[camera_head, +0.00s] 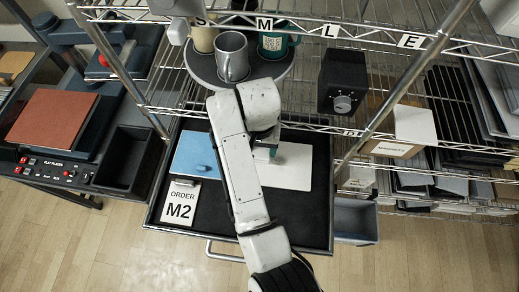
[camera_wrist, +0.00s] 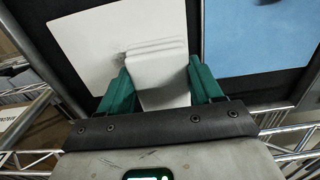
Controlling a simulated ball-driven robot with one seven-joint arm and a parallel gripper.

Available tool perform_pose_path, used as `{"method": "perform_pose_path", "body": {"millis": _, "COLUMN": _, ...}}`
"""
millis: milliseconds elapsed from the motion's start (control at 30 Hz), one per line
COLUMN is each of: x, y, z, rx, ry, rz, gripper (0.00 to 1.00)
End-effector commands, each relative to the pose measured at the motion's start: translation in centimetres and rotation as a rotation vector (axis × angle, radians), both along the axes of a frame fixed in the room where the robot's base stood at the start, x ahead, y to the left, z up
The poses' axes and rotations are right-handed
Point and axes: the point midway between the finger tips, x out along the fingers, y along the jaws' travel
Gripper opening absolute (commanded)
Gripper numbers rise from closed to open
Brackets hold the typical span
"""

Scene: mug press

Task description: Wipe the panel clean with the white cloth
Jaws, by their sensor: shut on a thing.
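The white panel (camera_wrist: 95,40) lies flat on a dark tray, and it shows to the right of my arm in the head view (camera_head: 292,172). My gripper (camera_wrist: 158,80) has its green fingers shut on the folded white cloth (camera_wrist: 155,62). The cloth is over the panel's near part; I cannot tell whether it touches. A faint grey mark or shadow shows on the panel beside the cloth's left edge. In the head view my gripper (camera_head: 266,150) is over the panel, partly hidden by my arm, and the cloth cannot be made out.
A blue sheet (camera_head: 190,150) with a small blue piece lies on the dark tray (camera_head: 235,215), left of my arm. An order card (camera_head: 180,204) reads M2. Above, a round grey stand (camera_head: 285,72) bears mugs, including a grey mug (camera_head: 232,58). Wire shelf rails cross above the tray.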

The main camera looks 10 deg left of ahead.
Motion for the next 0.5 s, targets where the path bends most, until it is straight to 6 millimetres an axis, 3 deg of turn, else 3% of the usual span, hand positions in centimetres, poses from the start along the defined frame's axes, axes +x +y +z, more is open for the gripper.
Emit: {"method": "perform_pose_path", "body": {"millis": 500, "x": 0.01, "y": -0.01, "z": 0.85, "rx": 0.000, "ry": 0.000, "rz": 0.000, "gripper": 0.41}}
